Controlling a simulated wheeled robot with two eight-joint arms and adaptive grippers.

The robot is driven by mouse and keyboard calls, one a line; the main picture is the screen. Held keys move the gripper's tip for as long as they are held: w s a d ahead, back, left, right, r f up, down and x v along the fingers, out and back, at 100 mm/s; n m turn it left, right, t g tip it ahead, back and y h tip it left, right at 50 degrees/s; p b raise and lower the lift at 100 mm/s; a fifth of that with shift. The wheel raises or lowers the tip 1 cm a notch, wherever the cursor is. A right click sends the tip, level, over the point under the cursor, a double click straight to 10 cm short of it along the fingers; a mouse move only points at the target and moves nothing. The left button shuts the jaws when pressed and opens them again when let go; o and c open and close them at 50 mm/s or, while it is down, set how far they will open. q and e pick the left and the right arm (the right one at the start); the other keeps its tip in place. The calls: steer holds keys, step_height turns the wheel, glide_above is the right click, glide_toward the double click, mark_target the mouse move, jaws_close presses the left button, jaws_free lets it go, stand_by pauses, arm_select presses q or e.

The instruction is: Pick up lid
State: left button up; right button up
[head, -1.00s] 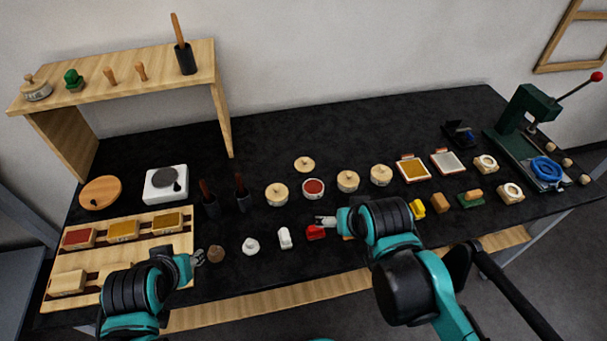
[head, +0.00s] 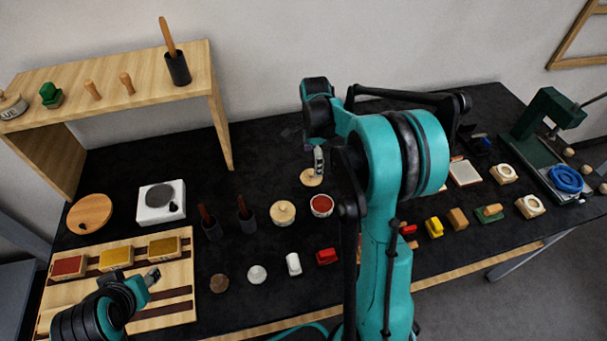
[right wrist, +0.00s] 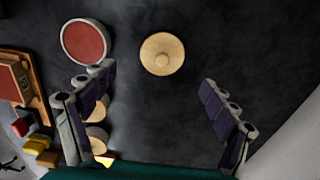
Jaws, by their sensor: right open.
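The loose round wooden lid (head: 311,178) with a small knob lies flat on the black table, behind the open jar with red contents (head: 321,205). In the right wrist view the lid (right wrist: 162,56) lies just beyond the gap between the fingertips, with the red jar (right wrist: 85,42) to its left. My right gripper (head: 318,158) points down above the lid; it is open and empty in the right wrist view (right wrist: 157,76). My left gripper (head: 151,277) is over the wooden rack at the lower left; its opening is unclear.
A lidded wooden jar (head: 283,213) stands left of the red jar. Other lidded jars are hidden behind my right arm in the head view. Dark holders (head: 247,216), a white scale (head: 161,202) and a wooden shelf (head: 125,82) are farther left.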

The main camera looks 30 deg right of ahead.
mark_target(312, 173)
step_height(312, 173, down, 2)
steer(key=shift+f+b, duration=0.1)
steer(key=shift+b, duration=0.2)
steer(key=f+b, duration=0.1)
steer(key=f, duration=0.1)
steer(key=f+b, duration=0.1)
steer(key=f, duration=0.2)
steer(key=shift+w, duration=0.2)
steer(key=shift+r, duration=0.1)
steer(key=c, duration=0.9)
steer(key=shift+s+a, duration=0.1)
steer(key=shift+s, duration=0.05)
steer(key=shift+c, duration=1.4)
steer(key=shift+c, duration=0.2)
